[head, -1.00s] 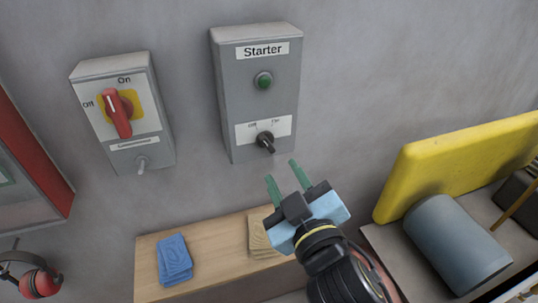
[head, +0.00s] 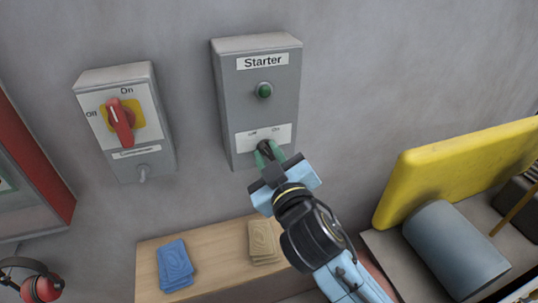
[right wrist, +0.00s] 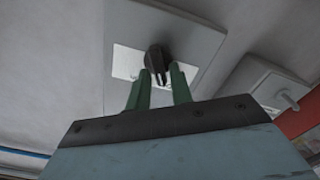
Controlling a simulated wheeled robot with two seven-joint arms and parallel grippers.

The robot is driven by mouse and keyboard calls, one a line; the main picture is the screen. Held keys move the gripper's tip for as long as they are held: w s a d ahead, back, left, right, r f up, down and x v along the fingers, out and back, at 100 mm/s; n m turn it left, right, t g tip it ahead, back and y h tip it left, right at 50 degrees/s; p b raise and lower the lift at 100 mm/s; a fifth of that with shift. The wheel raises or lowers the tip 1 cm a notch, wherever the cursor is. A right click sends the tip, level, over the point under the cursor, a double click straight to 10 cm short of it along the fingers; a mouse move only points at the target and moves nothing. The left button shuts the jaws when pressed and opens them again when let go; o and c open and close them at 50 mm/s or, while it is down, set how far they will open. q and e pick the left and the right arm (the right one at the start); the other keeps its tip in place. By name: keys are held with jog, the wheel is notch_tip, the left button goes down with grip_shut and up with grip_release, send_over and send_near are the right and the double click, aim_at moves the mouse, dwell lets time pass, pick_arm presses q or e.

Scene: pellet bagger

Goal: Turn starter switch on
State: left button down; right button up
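The grey Starter box (head: 258,110) hangs on the wall, with a green button (head: 264,91) above a black rotary switch (head: 265,146) on a white Off/On label. My right gripper (head: 267,152) is at this switch, its two green fingertips on either side of the knob. In the right wrist view the black knob (right wrist: 158,60) stands between and just beyond the fingers (right wrist: 162,85), which are apart. I cannot tell whether they touch the knob. The knob's pointing direction is mostly hidden in the head view. My left gripper is not in view.
A second grey box with a red rotary handle (head: 122,121) on yellow hangs to the left. Below is a wooden shelf (head: 210,254) with blue packets (head: 174,264) and tan packets (head: 263,240). A yellow panel (head: 455,170) and a grey cylinder (head: 455,248) are at right.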

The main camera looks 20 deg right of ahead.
grip_shut()
jog(key=shift+m, duration=0.3)
jog(key=shift+d+m, duration=0.1)
jog(key=shift+m, duration=0.9)
jog(key=m, duration=0.2)
jog(key=shift+d+r+m+p, duration=0.1)
jog(key=shift+m+p, duration=0.2)
jog(key=m+p, duration=0.1)
jog(key=m, duration=0.2)
jog(key=shift+d+m, duration=0.15)
jog(key=shift+m, duration=0.15)
jog(key=shift+d+m+p, duration=0.1)
jog(key=shift+m+p, duration=0.9)
jog(key=shift+m, duration=0.5)
